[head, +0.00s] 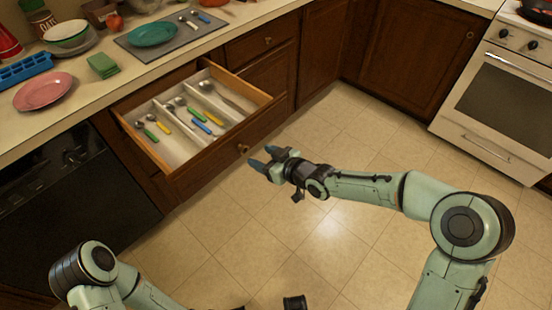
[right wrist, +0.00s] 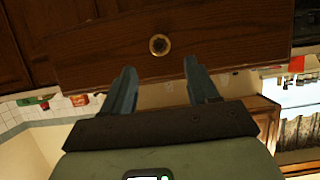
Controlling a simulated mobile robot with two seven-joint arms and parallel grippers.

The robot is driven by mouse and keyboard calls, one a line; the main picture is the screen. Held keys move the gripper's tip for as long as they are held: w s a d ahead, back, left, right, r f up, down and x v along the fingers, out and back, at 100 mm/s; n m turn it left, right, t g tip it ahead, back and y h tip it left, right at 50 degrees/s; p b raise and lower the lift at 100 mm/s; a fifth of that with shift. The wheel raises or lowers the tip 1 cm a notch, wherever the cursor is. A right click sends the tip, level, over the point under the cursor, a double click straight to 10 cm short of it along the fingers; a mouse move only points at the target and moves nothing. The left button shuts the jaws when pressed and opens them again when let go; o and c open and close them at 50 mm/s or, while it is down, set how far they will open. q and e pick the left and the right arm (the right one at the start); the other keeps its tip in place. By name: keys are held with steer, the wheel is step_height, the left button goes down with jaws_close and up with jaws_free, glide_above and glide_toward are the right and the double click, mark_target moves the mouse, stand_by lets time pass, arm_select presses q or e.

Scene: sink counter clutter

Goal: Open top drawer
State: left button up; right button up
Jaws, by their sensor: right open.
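The top drawer (head: 195,153) is pulled well out of the counter in the head view, and its inside shows. It holds several spoons and other utensils with green, yellow and blue handles between white dividers. Its round brass knob (head: 243,149) is on the wooden front, which fills the upper part of the right wrist view (right wrist: 215,35). My right gripper (head: 264,158) is open just in front of the knob, apart from it. In the right wrist view its two fingers (right wrist: 159,68) are spread with nothing between them. My left gripper's fingers are not visible.
The counter above holds a pink plate (head: 43,91), a green sponge (head: 102,66), a blue rack (head: 25,70) and a teal plate (head: 152,34) on a grey mat. A black dishwasher (head: 75,200) is left of the drawer. A white oven (head: 497,105) stands right. The tiled floor is clear.

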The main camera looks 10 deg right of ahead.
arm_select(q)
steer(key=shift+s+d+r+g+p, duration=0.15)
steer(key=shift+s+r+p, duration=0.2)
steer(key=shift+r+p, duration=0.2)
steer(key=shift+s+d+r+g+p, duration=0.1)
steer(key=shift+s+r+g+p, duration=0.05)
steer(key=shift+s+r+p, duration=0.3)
arm_select(e)
steer(key=v, duration=0.5)
steer(key=shift+s+d+r, duration=0.15)
steer(key=shift+s, duration=0.2)
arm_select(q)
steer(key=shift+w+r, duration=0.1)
